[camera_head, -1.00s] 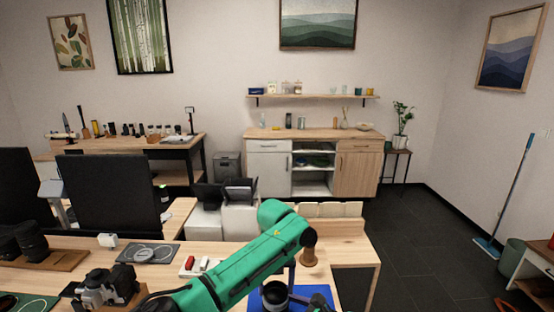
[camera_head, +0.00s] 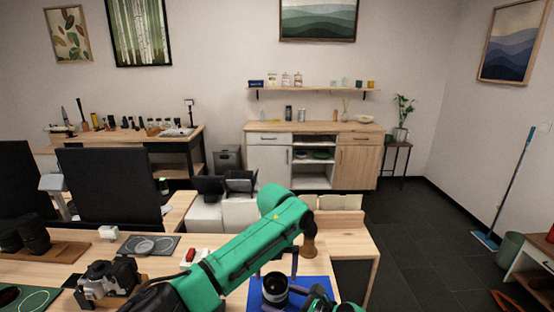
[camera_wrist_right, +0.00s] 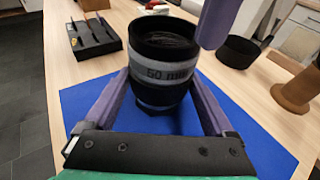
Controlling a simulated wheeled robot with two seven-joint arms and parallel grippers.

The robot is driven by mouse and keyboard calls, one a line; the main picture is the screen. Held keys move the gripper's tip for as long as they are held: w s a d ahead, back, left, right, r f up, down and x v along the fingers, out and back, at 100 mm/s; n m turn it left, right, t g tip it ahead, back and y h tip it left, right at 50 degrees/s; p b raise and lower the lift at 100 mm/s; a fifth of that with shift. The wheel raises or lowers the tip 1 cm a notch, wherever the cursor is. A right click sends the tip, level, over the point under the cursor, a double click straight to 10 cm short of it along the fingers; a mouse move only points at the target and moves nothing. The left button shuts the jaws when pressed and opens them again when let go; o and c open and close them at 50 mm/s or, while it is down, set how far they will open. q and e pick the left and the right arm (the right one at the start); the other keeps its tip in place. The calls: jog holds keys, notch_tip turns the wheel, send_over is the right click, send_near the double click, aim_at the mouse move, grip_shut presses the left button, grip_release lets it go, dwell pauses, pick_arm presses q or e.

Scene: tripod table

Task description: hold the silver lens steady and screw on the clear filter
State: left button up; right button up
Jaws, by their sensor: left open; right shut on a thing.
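The silver lens (camera_head: 274,288) stands upright over the blue mat, black with a silver band. In the right wrist view the silver lens (camera_wrist_right: 160,70) shows "50 mm" on its band, with dark glass at its top. My right gripper (camera_wrist_right: 160,98) is shut on it, one purple finger on each side. My left gripper (camera_head: 277,270) is open just above the lens, largely hidden by its green arm. One of its fingers hangs beside the lens top in the right wrist view. I cannot make out the clear filter for certain, on the lens or elsewhere.
The blue mat (camera_head: 322,288) lies under the lens. A brown turned piece (camera_head: 308,249) stands behind it. A grey pad (camera_head: 172,243) with rings and a camera (camera_head: 108,280) lie to the left. A black round cup (camera_wrist_right: 237,52) stands near the lens in the wrist view.

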pick_arm(q)
jog(key=shift+r, duration=2.5)
